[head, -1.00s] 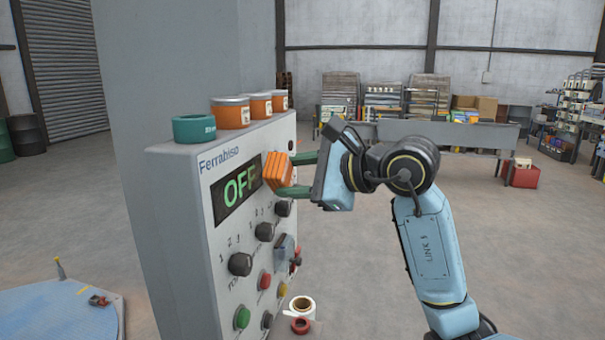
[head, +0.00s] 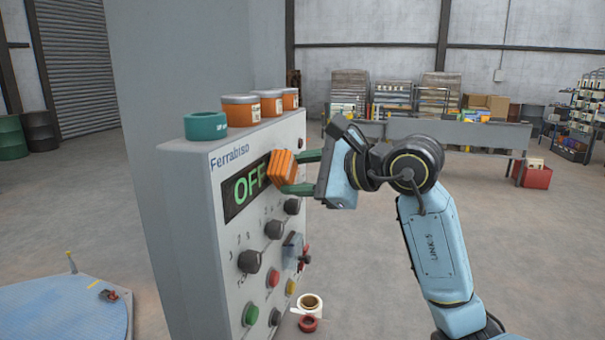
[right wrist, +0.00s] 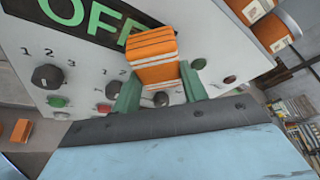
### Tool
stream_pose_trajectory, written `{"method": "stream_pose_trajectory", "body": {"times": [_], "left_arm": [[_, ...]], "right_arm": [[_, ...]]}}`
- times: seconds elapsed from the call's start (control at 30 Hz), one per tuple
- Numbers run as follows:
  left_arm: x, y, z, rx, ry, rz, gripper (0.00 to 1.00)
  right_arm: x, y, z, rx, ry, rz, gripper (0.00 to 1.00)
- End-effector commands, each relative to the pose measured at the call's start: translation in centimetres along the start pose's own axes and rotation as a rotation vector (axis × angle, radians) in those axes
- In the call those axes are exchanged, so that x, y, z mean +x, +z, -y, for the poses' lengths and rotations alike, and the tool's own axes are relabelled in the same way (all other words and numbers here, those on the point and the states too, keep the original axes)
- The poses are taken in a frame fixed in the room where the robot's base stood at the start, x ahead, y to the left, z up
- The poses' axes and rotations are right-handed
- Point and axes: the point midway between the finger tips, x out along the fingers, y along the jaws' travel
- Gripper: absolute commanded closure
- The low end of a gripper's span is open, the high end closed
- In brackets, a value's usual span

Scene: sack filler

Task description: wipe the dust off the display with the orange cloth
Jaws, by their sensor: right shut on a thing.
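The display (head: 246,186) is a dark panel with green "OFF" letters on the front of the grey control cabinet. It also shows at the top of the right wrist view (right wrist: 90,18). My right gripper (head: 291,171) is shut on the orange cloth (head: 284,168), a folded striped block. The cloth covers the right end of the display in the head view; I cannot tell if it touches. In the right wrist view the cloth (right wrist: 153,58) sits between the green fingers and overlaps the display's lower edge. Dust is hard to make out. My left gripper is not in view.
A teal tape roll (head: 205,126) and several orange tins (head: 240,110) stand on the cabinet top. Knobs (head: 249,261) and buttons lie below the display. A white roll (head: 310,304) and red roll (head: 308,323) sit low beside the cabinet.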

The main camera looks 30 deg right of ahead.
Motion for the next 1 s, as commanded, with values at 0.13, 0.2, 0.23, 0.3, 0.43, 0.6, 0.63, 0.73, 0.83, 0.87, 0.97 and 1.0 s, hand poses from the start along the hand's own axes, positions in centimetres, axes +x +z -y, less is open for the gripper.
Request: {"method": "stream_pose_trajectory", "body": {"times": [0.13, 0.2, 0.23, 0.3, 0.43, 0.6, 0.63, 0.73, 0.83, 0.87, 0.97, 1.0], "left_arm": [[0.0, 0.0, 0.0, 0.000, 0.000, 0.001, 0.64], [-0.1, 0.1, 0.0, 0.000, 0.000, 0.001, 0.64], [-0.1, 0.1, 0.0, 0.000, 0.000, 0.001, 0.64], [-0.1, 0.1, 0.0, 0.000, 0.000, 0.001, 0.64], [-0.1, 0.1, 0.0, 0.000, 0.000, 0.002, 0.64], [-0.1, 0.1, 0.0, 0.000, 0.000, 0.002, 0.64], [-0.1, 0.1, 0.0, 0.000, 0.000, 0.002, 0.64], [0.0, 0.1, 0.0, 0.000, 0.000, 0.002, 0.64], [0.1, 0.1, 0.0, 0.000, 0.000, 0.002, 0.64], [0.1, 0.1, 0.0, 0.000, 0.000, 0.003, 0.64], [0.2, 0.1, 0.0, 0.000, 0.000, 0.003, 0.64], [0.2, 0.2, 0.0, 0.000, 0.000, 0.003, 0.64]], "right_arm": [[0.3, 0.1, 0.0, 0.000, -0.001, -0.001, 0.76], [0.4, 0.1, 0.0, 0.000, 0.000, -0.001, 0.76], [0.5, 0.2, 0.0, 0.000, 0.000, -0.001, 0.76], [0.6, 0.2, 0.0, 0.000, 0.000, -0.001, 0.76], [0.8, 0.3, 0.0, 0.000, -0.001, 0.000, 0.76], [1.1, 0.5, 0.0, 0.000, -0.001, 0.000, 0.76], [1.1, 0.5, 0.0, 0.000, -0.001, 0.000, 0.76], [0.9, 0.7, -0.3, -0.001, -0.001, 0.000, 0.76], [0.7, 1.3, -1.0, -0.003, -0.001, 0.000, 0.76], [0.6, 1.5, -1.1, -0.003, -0.001, 0.000, 0.76], [0.3, 2.0, -1.8, -0.004, -0.001, -0.001, 0.76], [0.2, 2.3, -2.0, -0.003, 0.000, -0.001, 0.76]]}}
